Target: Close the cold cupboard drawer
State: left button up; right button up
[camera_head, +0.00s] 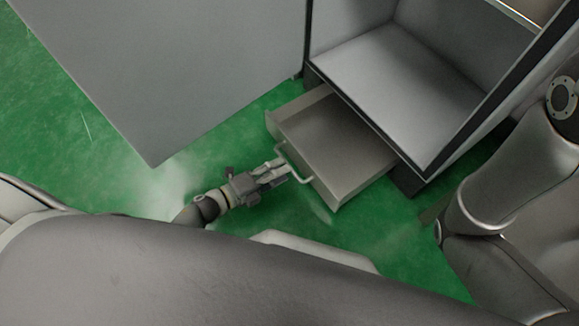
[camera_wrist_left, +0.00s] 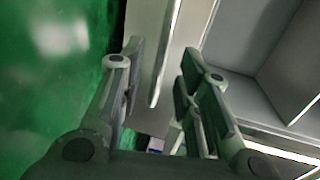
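The cold cupboard drawer (camera_head: 335,143) is pulled out from the bottom of the cupboard (camera_head: 400,90) in the head view. It looks empty. Its bar handle (camera_head: 295,163) is on the front panel. My left gripper (camera_head: 285,172) is right at the handle. In the left wrist view, the fingers of my left gripper (camera_wrist_left: 160,75) are spread apart, with the handle (camera_wrist_left: 165,55) showing between and beyond them. I cannot tell whether a finger touches it. My right gripper is not in view.
The cupboard's door (camera_head: 170,70) stands open at the left. The cupboard's compartment above the drawer looks empty. Green floor (camera_head: 240,125) is clear between the door and the drawer. My right arm is at the right edge.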

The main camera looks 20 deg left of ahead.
aim_at(289, 165)
pick_arm(q)
jog(key=shift+b+x, duration=0.6)
jog(key=shift+x, duration=1.45)
grip_shut()
